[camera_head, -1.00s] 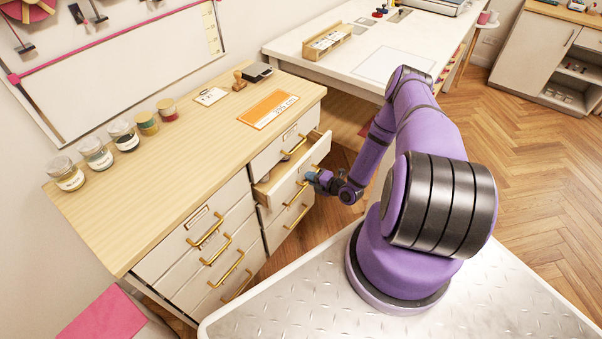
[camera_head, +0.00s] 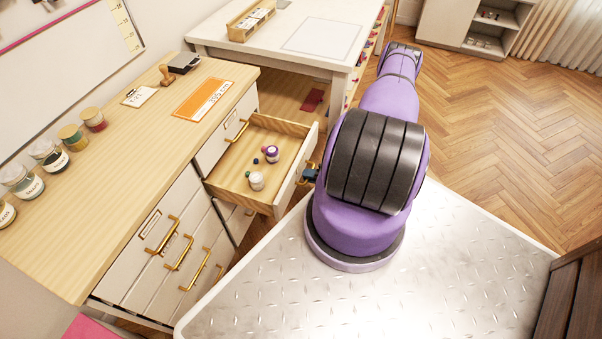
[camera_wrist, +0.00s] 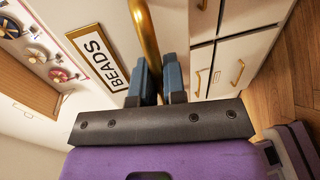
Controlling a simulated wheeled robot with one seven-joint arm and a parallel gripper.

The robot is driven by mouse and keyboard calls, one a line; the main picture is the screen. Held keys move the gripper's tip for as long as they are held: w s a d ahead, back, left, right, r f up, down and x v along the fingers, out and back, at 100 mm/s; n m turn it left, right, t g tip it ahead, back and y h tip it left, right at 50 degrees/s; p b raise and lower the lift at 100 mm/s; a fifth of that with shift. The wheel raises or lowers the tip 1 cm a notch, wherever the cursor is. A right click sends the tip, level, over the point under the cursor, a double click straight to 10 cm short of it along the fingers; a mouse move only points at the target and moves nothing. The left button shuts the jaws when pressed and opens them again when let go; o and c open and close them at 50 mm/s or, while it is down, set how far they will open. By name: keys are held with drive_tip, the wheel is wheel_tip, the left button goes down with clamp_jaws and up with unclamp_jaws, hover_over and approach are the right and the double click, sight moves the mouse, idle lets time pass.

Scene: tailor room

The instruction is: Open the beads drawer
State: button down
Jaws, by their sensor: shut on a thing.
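The beads drawer (camera_head: 228,175) is pulled well out of the wooden-topped cabinet, in the right column under the top drawer. Inside it lie a white jar (camera_head: 256,181), a purple-and-white jar (camera_head: 272,154) and a few small beads. In the wrist view its front carries a label (camera_wrist: 97,58) reading BEADS beside a brass handle (camera_wrist: 147,35). My gripper (camera_wrist: 160,85) has its blue fingers on either side of that handle and is shut on it. In the head view my gripper (camera_head: 309,174) is at the outer face of the drawer front, partly hidden by my arm.
The drawers (camera_head: 165,240) in the left column are shut. Jars, a stamp and an orange card (camera_head: 203,99) stand on the cabinet top. A white table (camera_head: 290,40) is behind. Wooden floor (camera_head: 500,130) is open to the right.

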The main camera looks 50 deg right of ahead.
drive_tip(key=shift+s+d, duration=0.1)
drive_tip(key=shift+s, duration=0.05)
drive_tip(key=c, duration=1.2)
unclamp_jaws()
drive_tip(key=v, duration=1)
drive_tip(key=shift+s+d, duration=0.1)
drive_tip(key=shift+s, duration=0.25)
